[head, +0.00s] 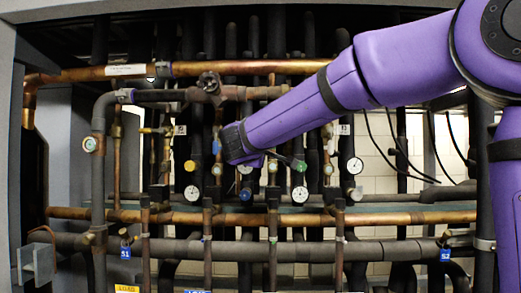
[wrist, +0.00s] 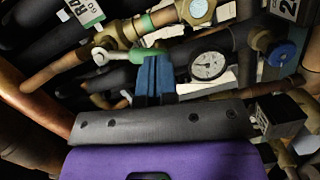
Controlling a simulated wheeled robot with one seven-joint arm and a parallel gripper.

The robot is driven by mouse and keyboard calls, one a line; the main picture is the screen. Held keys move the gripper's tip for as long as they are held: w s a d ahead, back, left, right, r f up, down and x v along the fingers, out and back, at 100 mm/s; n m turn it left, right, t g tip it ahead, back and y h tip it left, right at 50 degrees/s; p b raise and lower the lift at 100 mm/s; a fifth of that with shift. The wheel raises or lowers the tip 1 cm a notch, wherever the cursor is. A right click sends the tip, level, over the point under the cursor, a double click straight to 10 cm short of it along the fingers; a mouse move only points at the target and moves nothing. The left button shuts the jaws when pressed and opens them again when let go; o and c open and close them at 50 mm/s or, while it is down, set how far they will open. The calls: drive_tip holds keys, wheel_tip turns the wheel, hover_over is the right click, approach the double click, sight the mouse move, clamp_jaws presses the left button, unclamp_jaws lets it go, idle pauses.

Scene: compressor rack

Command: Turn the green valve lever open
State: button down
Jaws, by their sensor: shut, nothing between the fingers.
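The green valve lever (wrist: 118,55) shows in the wrist view as a pale green bar with a rounded end, just left of and behind my fingertips. My gripper (wrist: 153,58) has blue fingers shut together with nothing between them. The fingertips overlap the lever's right part in the picture; I cannot tell whether they touch it.
A white-faced gauge (wrist: 208,66) and a blue cap (wrist: 280,53) sit close to the right of my fingers. A brass fitting (wrist: 196,10) is above them. Copper pipes (head: 240,68) cross the rack, with dark vertical pipes crowding around my wrist.

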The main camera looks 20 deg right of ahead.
drive_tip(key=shift+s+d+f+n, duration=0.1)
drive_tip(key=shift+d+f+n, duration=0.05)
drive_tip(key=shift+d+n, duration=0.3)
idle(2.0)
drive_tip(key=shift+a, duration=0.1)
